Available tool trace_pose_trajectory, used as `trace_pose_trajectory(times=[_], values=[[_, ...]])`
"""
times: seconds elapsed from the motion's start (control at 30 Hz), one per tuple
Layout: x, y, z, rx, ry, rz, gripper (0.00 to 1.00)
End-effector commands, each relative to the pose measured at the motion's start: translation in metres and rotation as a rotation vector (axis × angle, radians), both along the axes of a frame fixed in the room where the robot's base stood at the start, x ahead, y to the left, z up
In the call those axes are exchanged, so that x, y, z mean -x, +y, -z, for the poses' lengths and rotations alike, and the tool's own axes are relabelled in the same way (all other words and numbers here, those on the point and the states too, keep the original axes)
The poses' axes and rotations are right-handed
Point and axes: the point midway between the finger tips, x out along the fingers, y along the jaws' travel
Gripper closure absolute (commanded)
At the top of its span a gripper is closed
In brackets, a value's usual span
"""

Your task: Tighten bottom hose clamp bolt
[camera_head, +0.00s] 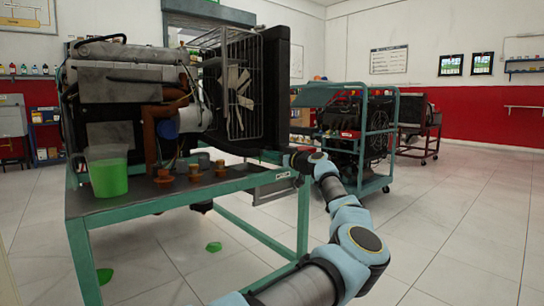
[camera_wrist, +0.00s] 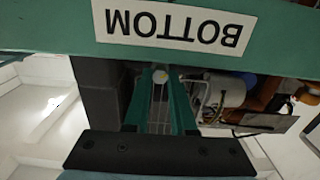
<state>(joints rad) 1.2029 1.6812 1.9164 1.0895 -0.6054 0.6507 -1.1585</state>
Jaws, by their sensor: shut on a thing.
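In the wrist view, my gripper (camera_wrist: 160,76) has its two green fingers pointing up the picture, toward a green frame bar (camera_wrist: 275,28). A white label reading "BOTTOM" (camera_wrist: 175,25) is on that bar, upside down. A small pale round piece (camera_wrist: 159,77) shows between the fingertips, and the gripper is shut on it. It looks like the head of the bottom hose clamp bolt, but the clamp itself cannot be made out. In the head view, my arm reaches in at the bench's right end, below the radiator (camera_head: 270,85); the fingertips are too small to tell.
The engine (camera_head: 130,75) stands on a green-framed bench (camera_head: 160,205). A container of green liquid (camera_head: 108,175) and several orange-brown parts (camera_head: 192,172) are on it. A second trainer cart (camera_head: 345,140) stands behind my arm. The floor at right is clear.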

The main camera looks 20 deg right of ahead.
Motion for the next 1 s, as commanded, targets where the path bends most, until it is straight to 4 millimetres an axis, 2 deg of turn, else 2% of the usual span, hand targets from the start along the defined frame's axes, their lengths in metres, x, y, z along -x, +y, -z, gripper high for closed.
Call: trace_pose_trajectory(times=[0.47, 0.67, 1.0], values=[[0.0002, 0.0, 0.0005, -0.048, 0.026, -0.001, 1.0], [0.0001, -0.0003, -0.0001, -0.156, 0.079, 0.0, 1.0], [0.0002, -0.0008, -0.0004, -0.44, 0.213, 0.001, 1.0]])
